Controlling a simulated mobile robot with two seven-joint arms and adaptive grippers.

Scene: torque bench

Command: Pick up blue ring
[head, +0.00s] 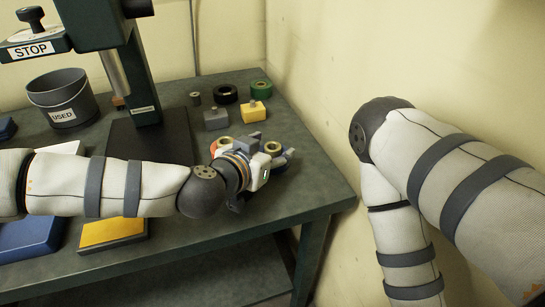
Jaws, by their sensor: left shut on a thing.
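My left gripper (280,158) is at the right part of the bench, low over the top, with its wrist in front of it. It is shut on a blue thing (278,163), which I take for the blue ring. Only a small blue part shows beside the fingers; the rest is hidden, so I cannot tell if it touches the bench. My right arm hangs at the right by the wall, and its gripper is out of the picture.
Behind stand a black ring (225,94), a green ring (261,88), a yellow block (254,113) and a grey block (216,119). A press column and a USED bin (62,98) stand left.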

